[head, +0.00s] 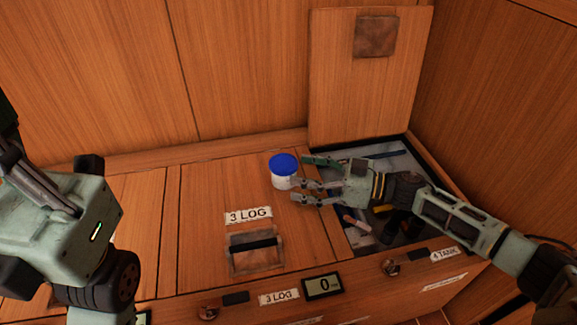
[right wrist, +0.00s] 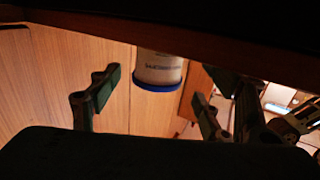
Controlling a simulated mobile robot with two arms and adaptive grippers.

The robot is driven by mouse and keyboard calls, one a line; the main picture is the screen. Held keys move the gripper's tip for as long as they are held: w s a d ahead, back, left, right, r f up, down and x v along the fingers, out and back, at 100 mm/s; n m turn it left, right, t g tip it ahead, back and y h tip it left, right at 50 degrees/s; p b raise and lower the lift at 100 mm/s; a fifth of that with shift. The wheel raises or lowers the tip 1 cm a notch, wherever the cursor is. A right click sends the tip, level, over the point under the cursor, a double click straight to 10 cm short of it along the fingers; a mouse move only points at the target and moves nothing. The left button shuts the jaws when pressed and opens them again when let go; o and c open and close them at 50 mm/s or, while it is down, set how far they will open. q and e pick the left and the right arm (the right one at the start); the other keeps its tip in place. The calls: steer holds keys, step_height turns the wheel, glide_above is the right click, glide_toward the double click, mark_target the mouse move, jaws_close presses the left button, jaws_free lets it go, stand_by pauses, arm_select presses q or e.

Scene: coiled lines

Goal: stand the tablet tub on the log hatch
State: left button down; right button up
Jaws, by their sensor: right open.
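The tablet tub (head: 283,174) is a small white tub with a blue lid. It stands upright on the log hatch (head: 205,210), a closed wooden lid labelled "3 LOG", near its right side. In the right wrist view the tub (right wrist: 158,70) appears upside down, between and beyond the fingers. My right gripper (head: 308,178) is open beside the tub on its right, its fingers pointing left toward it; I see no grip on it. In the right wrist view its fingers (right wrist: 150,105) are spread apart. My left arm shows at the left edge, but its fingertips cannot be made out.
Right of the log hatch an open compartment (head: 350,235) labelled "4 TANK" holds several items. Its wooden lid (head: 350,100) stands raised against the back wall. A recessed handle (head: 255,252) sits at the hatch's front. A small display (head: 323,286) reads 0 on the front edge.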

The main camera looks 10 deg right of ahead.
steer(key=p+v, duration=0.1)
steer(key=v, duration=0.5)
steer(key=shift+s+d, duration=0.2)
steer(key=shift+d, duration=0.2)
